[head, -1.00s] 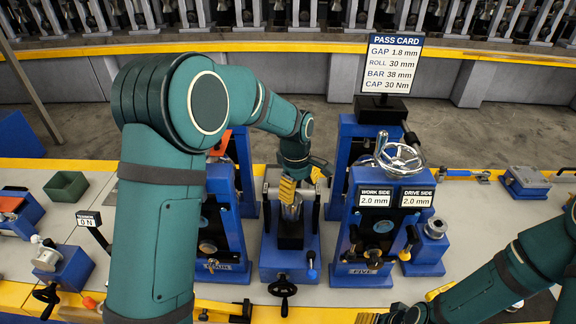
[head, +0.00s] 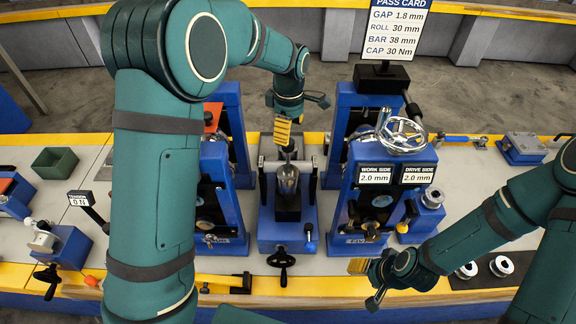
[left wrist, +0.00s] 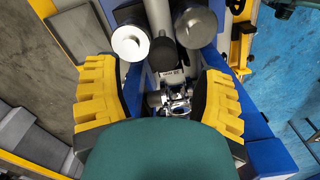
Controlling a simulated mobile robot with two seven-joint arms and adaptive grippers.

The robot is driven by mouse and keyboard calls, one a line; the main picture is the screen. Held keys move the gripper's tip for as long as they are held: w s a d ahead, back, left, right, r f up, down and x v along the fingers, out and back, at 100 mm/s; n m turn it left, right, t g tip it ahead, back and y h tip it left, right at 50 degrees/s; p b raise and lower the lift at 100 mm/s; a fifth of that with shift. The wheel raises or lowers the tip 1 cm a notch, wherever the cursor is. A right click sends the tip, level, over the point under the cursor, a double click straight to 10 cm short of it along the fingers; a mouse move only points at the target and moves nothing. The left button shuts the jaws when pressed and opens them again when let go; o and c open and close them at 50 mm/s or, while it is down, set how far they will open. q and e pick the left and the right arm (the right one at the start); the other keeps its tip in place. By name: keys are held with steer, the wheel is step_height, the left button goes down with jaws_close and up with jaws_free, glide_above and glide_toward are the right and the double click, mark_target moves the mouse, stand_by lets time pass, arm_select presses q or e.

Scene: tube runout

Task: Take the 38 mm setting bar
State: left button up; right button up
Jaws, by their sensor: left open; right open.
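I cannot pick out a bar marked 38 mm. Two silver round pieces, one on the left (head: 466,270) and one on the right (head: 502,266), sit in a dark holder at the front right; their sizes are not readable. My left gripper (head: 283,132) is open, pointing down over the middle blue stand (head: 268,232). In the left wrist view its yellow fingers (left wrist: 158,95) are spread, with a shiny metal part visible between them and no contact visible. My right gripper (head: 366,280) is open low in front of the right blue stand, apparently empty, partly hidden by its own wrist.
The pass card (head: 396,28) reads gap 1.8, roll 30, bar 38 mm, cap 30 Nm. Tall blue roll stands flank the middle one; the right has a handwheel (head: 402,134) and 2.0 mm displays (head: 376,174). A green bin (head: 55,162) stands left.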

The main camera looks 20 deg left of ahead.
mark_target(288, 157)
arm_select(q)
steer(key=shift+s+f, duration=0.15)
steer(key=shift+f, duration=2.55)
jaws_close()
